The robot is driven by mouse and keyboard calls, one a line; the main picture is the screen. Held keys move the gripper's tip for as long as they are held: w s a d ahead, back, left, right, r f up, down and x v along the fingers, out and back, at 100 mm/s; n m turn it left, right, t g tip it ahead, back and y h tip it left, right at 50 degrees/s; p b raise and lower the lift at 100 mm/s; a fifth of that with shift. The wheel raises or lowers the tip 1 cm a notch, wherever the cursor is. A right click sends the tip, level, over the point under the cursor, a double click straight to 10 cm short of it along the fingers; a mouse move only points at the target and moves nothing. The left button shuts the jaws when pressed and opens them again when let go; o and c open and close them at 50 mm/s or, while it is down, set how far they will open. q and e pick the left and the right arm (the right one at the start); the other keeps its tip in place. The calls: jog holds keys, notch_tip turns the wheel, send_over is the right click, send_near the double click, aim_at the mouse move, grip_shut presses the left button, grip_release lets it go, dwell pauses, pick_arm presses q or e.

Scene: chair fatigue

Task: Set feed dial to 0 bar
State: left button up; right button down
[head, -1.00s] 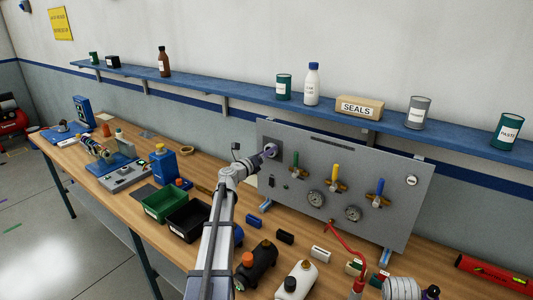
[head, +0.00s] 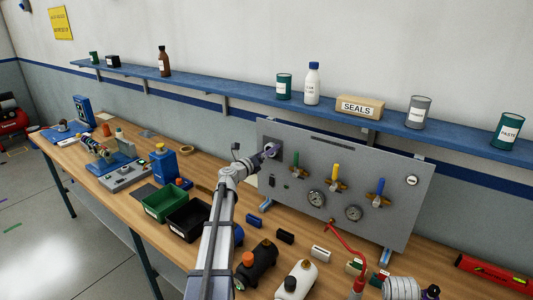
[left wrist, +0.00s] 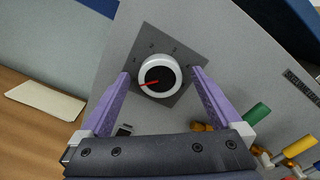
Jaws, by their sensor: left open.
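The feed dial shows in the left wrist view as a round knob (left wrist: 160,75) with a white rim, a dark face and a red pointer. It sits on a dark square plate (left wrist: 151,41) with small marks that I cannot read. The pointer runs toward the left and slightly down in that view. My left gripper (left wrist: 160,77) is open, with its purple fingers on either side of the knob. I cannot tell whether they touch it. In the head view my left gripper (head: 271,149) is at the panel's upper left and hides most of the dial. My right gripper is not in view.
Green (head: 165,186) and black bins, bottles and small parts crowd the bench. A blue shelf (head: 225,97) runs above.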

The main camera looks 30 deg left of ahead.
pick_arm(q)
jog(key=shift+s, duration=0.1)
jog(key=s, duration=0.7)
jog(key=shift+s+a, duration=0.3)
jog(key=shift+s, duration=0.05)
